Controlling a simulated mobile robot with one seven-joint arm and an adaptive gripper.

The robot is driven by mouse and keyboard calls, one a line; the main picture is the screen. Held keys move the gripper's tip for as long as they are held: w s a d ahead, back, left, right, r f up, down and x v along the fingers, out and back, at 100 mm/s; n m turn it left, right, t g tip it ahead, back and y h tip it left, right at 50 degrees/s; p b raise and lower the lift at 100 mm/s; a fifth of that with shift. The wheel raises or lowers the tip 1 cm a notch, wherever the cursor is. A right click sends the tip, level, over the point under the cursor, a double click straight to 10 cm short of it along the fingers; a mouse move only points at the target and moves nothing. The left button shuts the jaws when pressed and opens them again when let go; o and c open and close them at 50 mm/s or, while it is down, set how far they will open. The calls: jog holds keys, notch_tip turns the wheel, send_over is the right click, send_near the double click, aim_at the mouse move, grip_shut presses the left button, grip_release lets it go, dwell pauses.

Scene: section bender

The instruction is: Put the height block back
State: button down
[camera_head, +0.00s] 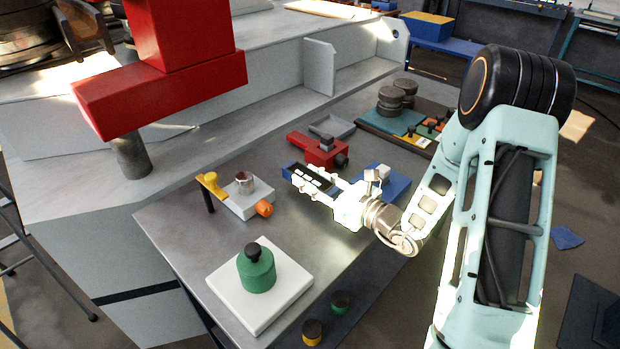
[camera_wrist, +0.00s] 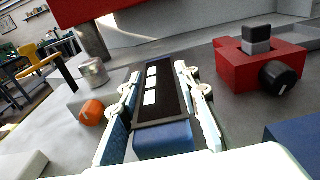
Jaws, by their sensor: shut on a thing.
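A long block (camera_head: 312,179) with blue sides, a black top and a row of white squares lies between the fingers of my gripper (camera_head: 308,184); it appears to be the height block. In the wrist view the same block (camera_wrist: 160,100) stretches away between the two white fingers of my gripper (camera_wrist: 160,88), which are shut on its sides. Its near end is plain blue. The block is over the grey bench (camera_head: 190,235); I cannot tell whether its underside touches the top.
A red vice-like fixture (camera_head: 318,151) with a black knob stands just behind the block. A grey tray (camera_head: 340,128) lies behind it. A blue base (camera_head: 395,184) is beside my wrist. A fixture with an orange knob (camera_head: 264,208) is left; a green weight (camera_head: 257,272) is at front.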

aim_at(331, 189)
jog(key=shift+f+b, duration=0.6)
jog(key=c, duration=1.5)
grip_release()
jog(key=shift+o, duration=0.2)
jog(key=shift+r, duration=0.15)
jog(key=shift+r+p, duration=0.25)
jog(key=shift+p, duration=0.2)
jog(key=v, duration=1.2)
jog(key=shift+r, duration=0.3)
